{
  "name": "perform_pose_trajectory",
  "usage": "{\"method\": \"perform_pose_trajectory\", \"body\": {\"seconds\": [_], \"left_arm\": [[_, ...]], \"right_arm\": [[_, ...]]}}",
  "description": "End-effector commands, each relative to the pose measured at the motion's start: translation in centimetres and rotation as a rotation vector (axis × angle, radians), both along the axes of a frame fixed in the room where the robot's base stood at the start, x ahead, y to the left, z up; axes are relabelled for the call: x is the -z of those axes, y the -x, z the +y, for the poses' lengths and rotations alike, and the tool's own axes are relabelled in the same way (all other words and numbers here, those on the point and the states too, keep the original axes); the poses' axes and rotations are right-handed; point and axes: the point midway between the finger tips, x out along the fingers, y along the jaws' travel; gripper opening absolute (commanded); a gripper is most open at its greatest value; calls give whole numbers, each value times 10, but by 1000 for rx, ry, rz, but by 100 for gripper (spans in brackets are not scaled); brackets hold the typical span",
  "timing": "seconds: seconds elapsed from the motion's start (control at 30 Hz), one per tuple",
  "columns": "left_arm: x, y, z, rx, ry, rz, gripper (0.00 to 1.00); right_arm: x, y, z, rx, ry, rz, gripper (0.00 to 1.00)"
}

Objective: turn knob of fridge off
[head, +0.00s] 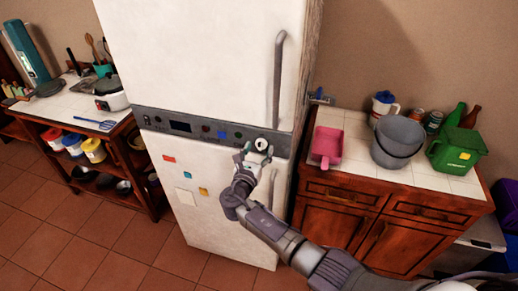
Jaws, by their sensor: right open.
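The white fridge (205,60) stands in the middle of the head view. A dark control panel (190,126) runs across it between the upper and lower doors, with a small display, buttons and small knobs on it. My right gripper (258,147) is open at the right end of this panel, in front of a round light knob (262,143). The gripper partly hides the knob, and I cannot tell whether they touch. The knob's setting is too small to read. My left gripper is not in view.
A grey handle (278,80) stands out from the upper door. A right counter holds a pink container (326,147), grey pots (398,140) and a green bin (457,149). A left shelf unit (75,115) holds kitchenware. The tiled floor (130,262) front left is clear.

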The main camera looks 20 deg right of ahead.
Motion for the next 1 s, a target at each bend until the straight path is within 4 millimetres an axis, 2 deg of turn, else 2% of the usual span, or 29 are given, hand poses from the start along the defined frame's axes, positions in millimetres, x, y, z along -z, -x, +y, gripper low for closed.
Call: {"method": "perform_pose_trajectory", "body": {"seconds": [0.3, 0.5, 0.7, 1.0], "left_arm": [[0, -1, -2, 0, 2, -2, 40], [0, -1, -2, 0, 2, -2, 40], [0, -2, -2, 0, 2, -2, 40], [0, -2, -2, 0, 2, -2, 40]], "right_arm": [[2, 54, 37, -2, -3, 1, 64], [1, 81, 55, 0, -1, 2, 64], [1, 92, 62, 0, -1, 2, 64], [0, 92, 62, 0, -1, 1, 64]]}}
